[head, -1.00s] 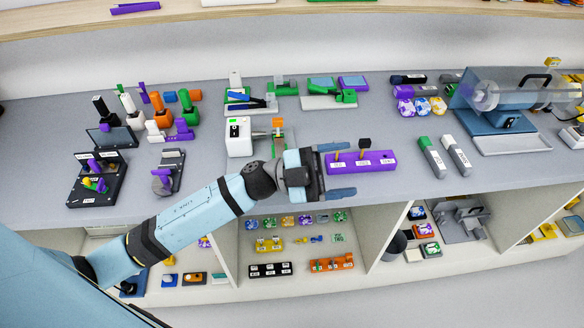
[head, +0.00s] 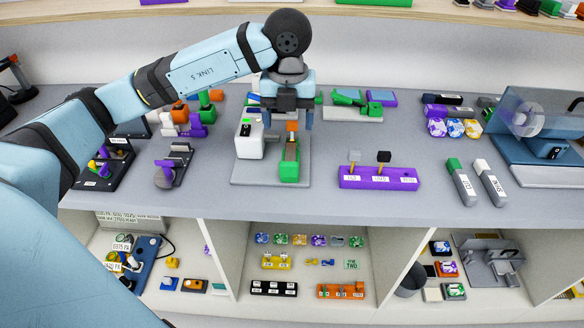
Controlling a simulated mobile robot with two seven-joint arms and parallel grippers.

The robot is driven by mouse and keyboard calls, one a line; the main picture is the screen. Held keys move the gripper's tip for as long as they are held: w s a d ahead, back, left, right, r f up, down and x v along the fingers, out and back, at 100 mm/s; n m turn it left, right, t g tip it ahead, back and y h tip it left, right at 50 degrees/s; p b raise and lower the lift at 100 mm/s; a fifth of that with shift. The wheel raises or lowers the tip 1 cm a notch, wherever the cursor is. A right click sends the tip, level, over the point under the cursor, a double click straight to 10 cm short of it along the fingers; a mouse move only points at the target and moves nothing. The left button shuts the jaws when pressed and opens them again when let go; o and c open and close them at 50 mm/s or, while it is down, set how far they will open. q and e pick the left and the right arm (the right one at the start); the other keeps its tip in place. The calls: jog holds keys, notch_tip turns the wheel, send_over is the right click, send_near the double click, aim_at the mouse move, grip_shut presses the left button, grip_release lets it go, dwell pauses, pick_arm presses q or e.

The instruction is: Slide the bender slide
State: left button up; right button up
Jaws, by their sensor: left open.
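A small bench machine has a white box (head: 250,140) on a grey base plate (head: 236,180). Beside the box runs a narrow track with a green block (head: 289,172) at its near end and an orange piece (head: 291,126) at its far end; I take this to be the bender and its slide. My left gripper (head: 290,122) points down over the far end, open, one finger to each side of the orange piece. I cannot tell whether the fingers touch it. My right gripper is not in view.
A purple block with two pegs (head: 378,177) stands to the right of the machine. A small grey stand (head: 175,165) is to its left. Green items (head: 357,104) lie behind on the right. The bench front (head: 320,202) is clear.

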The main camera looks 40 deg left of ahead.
aim_at(290, 157)
pick_arm(q)
notch_tip(290, 157, down, 13)
dwell(0.3)
jog(key=c, duration=1.3)
jog(key=w, duration=0.1)
jog(key=w+a+b, duration=0.1)
jog(key=w+a, duration=0.1)
jog(key=w, duration=0.1)
jog(key=shift+a+f+b, duration=0.1)
jog(key=shift+a+b, duration=0.15)
jog(key=shift+b, duration=0.15)
jog(key=shift+w+a, duration=0.15)
jog(key=shift+w, duration=0.15)
jog(key=o, duration=1.3)
